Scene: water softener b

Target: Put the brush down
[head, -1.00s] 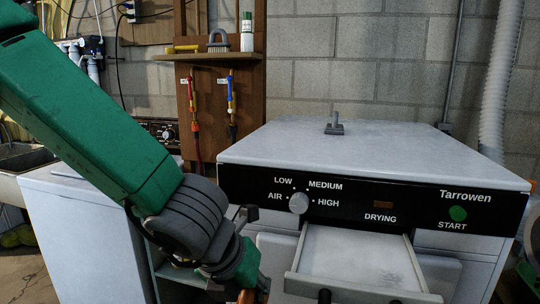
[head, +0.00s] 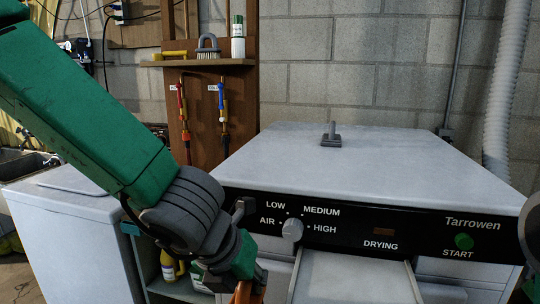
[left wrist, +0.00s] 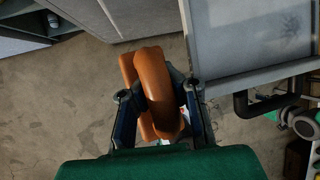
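A grey brush (head: 208,47) with pale bristles stands on the wooden shelf in the head view. A small grey object (head: 331,135) with a flat base and an upright stub sits on the dryer top (head: 400,155); it may be another brush, but I cannot tell. My left gripper (head: 247,293) is low in front of the dryer, well away from both. In the left wrist view its orange fingers (left wrist: 156,92) overlap closely, with nothing clearly held between them. My right gripper is not in view.
An open drawer (head: 355,280) sticks out of the dryer front. Bottles (head: 172,266) stand low behind my left arm. Much of the dryer top is bare.

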